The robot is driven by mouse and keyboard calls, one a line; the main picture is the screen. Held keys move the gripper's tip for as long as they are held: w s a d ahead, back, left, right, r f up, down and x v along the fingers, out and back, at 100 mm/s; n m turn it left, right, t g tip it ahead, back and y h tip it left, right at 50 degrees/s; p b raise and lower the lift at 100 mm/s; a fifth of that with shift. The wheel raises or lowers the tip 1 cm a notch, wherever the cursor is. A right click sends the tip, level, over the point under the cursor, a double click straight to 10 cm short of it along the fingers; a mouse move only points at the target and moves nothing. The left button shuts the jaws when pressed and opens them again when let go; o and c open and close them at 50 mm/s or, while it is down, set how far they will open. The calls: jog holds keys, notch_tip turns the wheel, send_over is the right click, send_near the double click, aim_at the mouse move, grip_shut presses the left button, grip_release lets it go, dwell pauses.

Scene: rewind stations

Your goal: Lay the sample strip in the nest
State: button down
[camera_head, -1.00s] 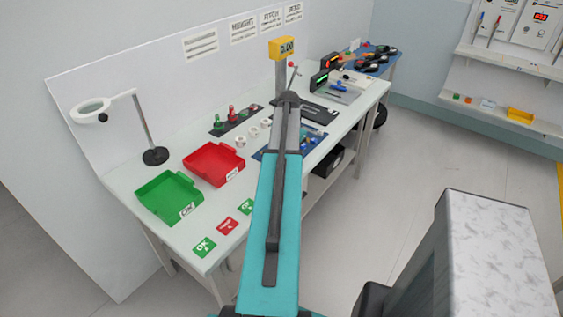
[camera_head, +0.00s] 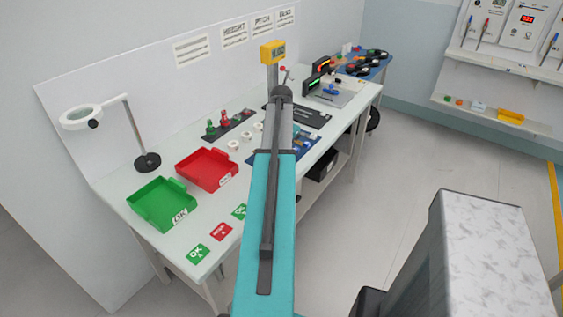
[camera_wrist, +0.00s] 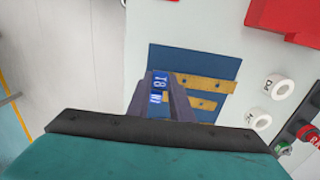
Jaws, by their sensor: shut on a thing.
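In the wrist view my gripper (camera_wrist: 163,98) has its dark fingers shut on a small blue piece with white letters (camera_wrist: 158,82), which looks like the sample strip. It is over a dark blue plate (camera_wrist: 195,57) with gold bars (camera_wrist: 207,84) on it, which look like the nest. I cannot tell whether the strip touches the plate. The fingers cover part of the plate and the near ends of the bars.
White rings (camera_wrist: 285,87) lie beside the plate. On the bench (camera_head: 148,203) are a red tray (camera_head: 206,168), a green tray (camera_head: 160,202), OK and red cards, and a magnifier lamp (camera_head: 148,161). A yellow-topped post (camera_head: 272,52) stands behind my arm.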

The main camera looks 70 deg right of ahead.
jog(key=shift+s+a+r, duration=0.15)
jog(key=shift+s+a, duration=0.05)
jog(key=shift+a, duration=0.1)
jog(key=s+a+r+b, duration=0.1)
jog(key=s+a+b, duration=0.2)
jog(key=s+a, duration=0.6)
jog(key=shift+s+a+r, duration=0.3)
jog(key=shift+s+a, duration=0.05)
jog(key=shift+a, duration=1.1)
